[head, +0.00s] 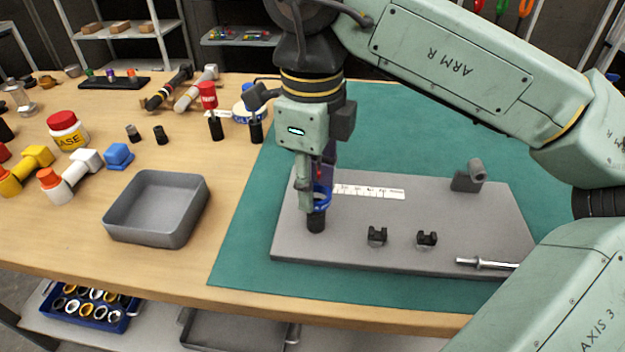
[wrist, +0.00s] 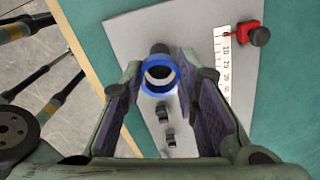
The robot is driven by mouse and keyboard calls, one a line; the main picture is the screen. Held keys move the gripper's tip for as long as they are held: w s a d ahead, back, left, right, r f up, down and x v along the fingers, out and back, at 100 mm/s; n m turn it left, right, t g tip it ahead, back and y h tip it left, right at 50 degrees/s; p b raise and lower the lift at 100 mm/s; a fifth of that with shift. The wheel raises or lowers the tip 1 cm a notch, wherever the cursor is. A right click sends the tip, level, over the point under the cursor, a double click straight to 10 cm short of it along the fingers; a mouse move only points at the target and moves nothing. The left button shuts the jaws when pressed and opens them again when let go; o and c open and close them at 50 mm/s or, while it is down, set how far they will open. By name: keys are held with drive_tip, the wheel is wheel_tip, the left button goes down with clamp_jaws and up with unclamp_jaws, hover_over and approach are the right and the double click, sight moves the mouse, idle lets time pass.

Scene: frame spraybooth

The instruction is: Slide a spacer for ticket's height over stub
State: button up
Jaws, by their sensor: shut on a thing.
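My gripper (head: 312,194) points down over the left part of the grey plate (head: 455,215). It is shut on a blue ring-shaped spacer (head: 323,197), which also shows between the fingers in the wrist view (wrist: 145,82). A short dark upright cylinder (head: 316,222), which looks like the stub, stands on the plate just below the spacer. In the wrist view a dark round piece (wrist: 159,48) shows past the ring's far rim. I cannot tell whether the spacer is around the stub or only above it. No ticket can be made out.
On the plate are two black notched blocks (head: 377,236) (head: 427,238), a white scale (head: 370,191), a grey upright bracket (head: 469,177) and a metal rod (head: 487,263). A red piece with a dark knob (wrist: 250,34) is near the scale. A grey tray (head: 157,238) stands left.

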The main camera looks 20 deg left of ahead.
drive_tip(key=shift+f+b, duration=1.3)
drive_tip(key=shift+f, duration=0.35)
drive_tip(key=o, duration=0.8)
drive_tip(key=shift+o, duration=0.2)
wheel_tip(320, 180, up, 12)
